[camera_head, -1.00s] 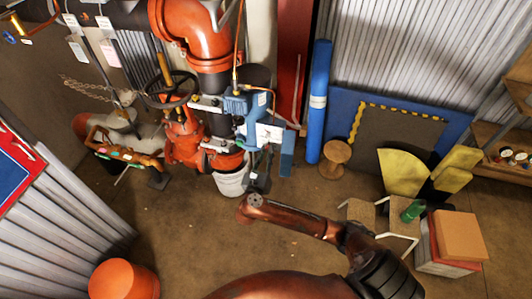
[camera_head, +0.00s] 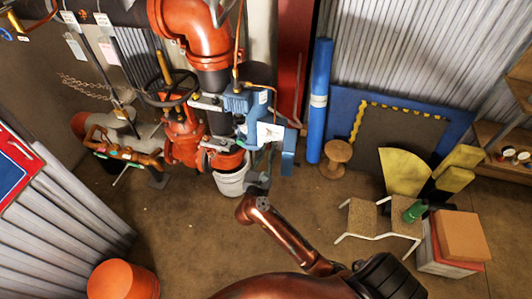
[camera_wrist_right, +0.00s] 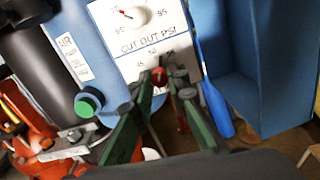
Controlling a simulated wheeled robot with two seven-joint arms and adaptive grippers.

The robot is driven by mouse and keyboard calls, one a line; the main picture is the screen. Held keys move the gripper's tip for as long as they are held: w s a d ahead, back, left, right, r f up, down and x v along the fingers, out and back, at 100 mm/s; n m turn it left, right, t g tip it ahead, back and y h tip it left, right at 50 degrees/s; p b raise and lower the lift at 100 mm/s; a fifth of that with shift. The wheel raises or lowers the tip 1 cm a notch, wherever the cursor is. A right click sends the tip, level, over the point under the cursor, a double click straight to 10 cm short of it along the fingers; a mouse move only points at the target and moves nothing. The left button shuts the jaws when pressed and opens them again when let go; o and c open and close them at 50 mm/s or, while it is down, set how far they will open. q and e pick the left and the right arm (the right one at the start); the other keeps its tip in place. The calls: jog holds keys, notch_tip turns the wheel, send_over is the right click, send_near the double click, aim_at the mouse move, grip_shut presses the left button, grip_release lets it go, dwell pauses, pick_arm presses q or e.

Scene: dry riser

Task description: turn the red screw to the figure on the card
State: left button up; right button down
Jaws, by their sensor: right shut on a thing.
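The blue pressure switch (camera_head: 240,103) stands beside the red pipework in the head view. Its white scale plate (camera_wrist_right: 135,45) reads "CUT OUT PSI" in the wrist view, with a small dial window above the words. My right gripper (camera_wrist_right: 163,80) has its green fingers at the plate's lower edge, shut on the small red screw (camera_wrist_right: 159,76), which the fingers mostly hide. In the head view my right gripper (camera_head: 258,184) is dark and sits just below the switch. White cards (camera_head: 75,48) hang at upper left, too small to read. My left gripper is out of view.
A blue panel (camera_wrist_right: 275,60) stands right of the plate in the wrist view, and a green-capped fitting (camera_wrist_right: 89,102) is on the left. A white bucket (camera_head: 233,180) stands under the pipework. The floor in front is mostly clear.

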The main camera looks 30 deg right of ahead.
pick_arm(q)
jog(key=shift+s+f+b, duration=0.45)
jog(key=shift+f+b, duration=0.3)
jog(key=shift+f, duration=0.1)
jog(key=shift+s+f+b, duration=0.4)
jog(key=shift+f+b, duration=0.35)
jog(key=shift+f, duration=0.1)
pick_arm(e)
jog(key=shift+f+m, duration=0.15)
jog(key=shift+m, duration=2.45)
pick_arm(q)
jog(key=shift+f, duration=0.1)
pick_arm(e)
jog(key=shift+d, duration=0.1)
jog(key=c, duration=1.9)
grip_release()
jog(key=shift+r, duration=0.2)
notch_tip(320, 180, up, 10)
jog(key=shift+f, duration=0.1)
